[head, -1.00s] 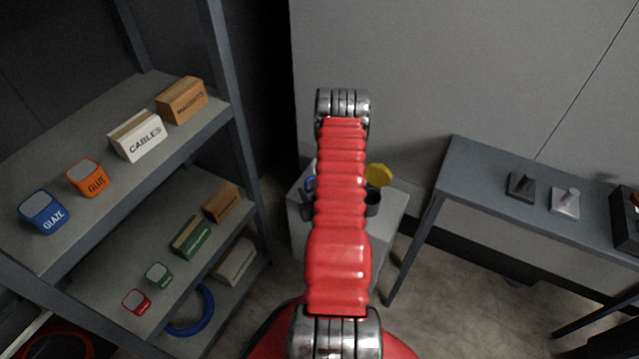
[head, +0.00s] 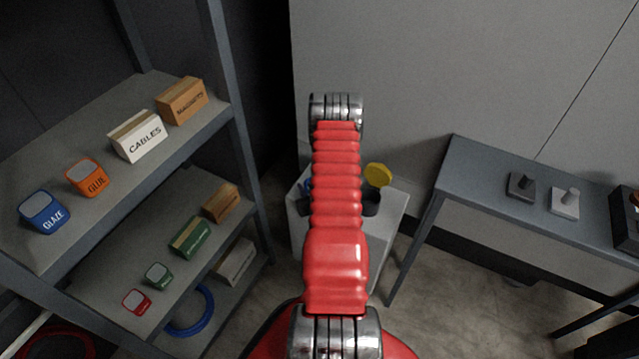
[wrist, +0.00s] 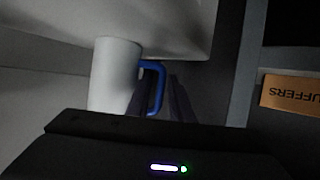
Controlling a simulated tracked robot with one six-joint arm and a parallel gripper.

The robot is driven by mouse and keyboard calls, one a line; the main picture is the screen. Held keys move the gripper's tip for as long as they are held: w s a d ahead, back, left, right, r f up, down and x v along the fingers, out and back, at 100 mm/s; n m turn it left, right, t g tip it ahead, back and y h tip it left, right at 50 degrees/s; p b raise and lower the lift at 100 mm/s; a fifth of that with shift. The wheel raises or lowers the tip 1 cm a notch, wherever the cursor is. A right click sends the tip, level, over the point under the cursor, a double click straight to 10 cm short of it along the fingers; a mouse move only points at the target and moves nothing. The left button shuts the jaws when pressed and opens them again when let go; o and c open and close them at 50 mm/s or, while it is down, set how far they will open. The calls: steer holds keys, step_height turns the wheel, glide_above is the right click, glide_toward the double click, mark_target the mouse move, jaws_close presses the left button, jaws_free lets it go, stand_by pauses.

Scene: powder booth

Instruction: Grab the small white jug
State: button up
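The small white jug (wrist: 114,72) stands upright in the wrist view, just left of centre, with its blue handle (wrist: 158,90) on its right side. My gripper (wrist: 160,92) has its two dark fingers apart, one on each side of the handle's outer bar; neither clearly presses on it. In the head view my red arm covers most of the jug; a bit of blue (head: 308,184) shows at the arm's left edge, over the grey stand (head: 393,215). The fingers are hidden there.
A shelf rack (head: 232,120) with boxes and jars is at left. A table (head: 480,190) is at right. A wall closes the back.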

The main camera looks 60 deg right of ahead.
jaws_close()
steer(key=shift+r, duration=0.25)
stand_by(0.5)
steer(key=shift+r, duration=4.7)
